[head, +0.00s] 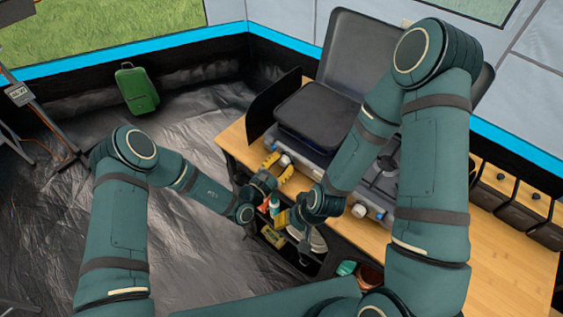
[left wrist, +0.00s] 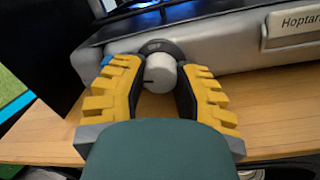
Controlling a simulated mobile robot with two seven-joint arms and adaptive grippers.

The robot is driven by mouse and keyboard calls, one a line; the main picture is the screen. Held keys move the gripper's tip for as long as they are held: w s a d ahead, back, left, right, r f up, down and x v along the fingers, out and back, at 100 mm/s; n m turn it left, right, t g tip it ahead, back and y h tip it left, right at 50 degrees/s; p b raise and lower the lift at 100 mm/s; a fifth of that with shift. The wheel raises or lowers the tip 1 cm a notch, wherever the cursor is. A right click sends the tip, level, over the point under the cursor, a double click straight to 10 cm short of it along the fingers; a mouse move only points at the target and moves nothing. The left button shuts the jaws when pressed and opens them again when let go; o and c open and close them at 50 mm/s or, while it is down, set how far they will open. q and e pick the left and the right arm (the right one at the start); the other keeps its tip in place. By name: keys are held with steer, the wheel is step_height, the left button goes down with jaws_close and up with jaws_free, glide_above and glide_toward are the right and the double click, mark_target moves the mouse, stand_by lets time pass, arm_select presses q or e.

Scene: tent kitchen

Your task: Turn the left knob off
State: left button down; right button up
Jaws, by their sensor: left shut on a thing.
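The left knob (left wrist: 160,73) is a round grey-white knob on the front of the camping stove (head: 318,170). In the left wrist view it sits between the two yellow fingers of my left gripper (left wrist: 160,78). In the head view my left gripper (head: 279,167) is at the stove's front left corner, shut on the knob, which is partly covered there. A small dark line shows at the knob's left side in the wrist view. My right arm (head: 322,203) reaches down in front of the stove. Its gripper's fingers cannot be made out clearly.
The stove stands on a wooden counter (head: 480,240) with its lid (head: 345,50) up. A black pan or griddle (head: 308,115) lies on its left side. Open shelves with small items are below the counter. A green case (head: 137,89) stands on the floor.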

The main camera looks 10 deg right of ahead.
arm_select(q)
steer(key=shift+r+m, duration=0.1)
steer(key=shift+m, duration=0.3)
steer(key=c, duration=0.6)
jaws_free()
steer(key=shift+d, duration=0.1)
steer(key=v, duration=1.2)
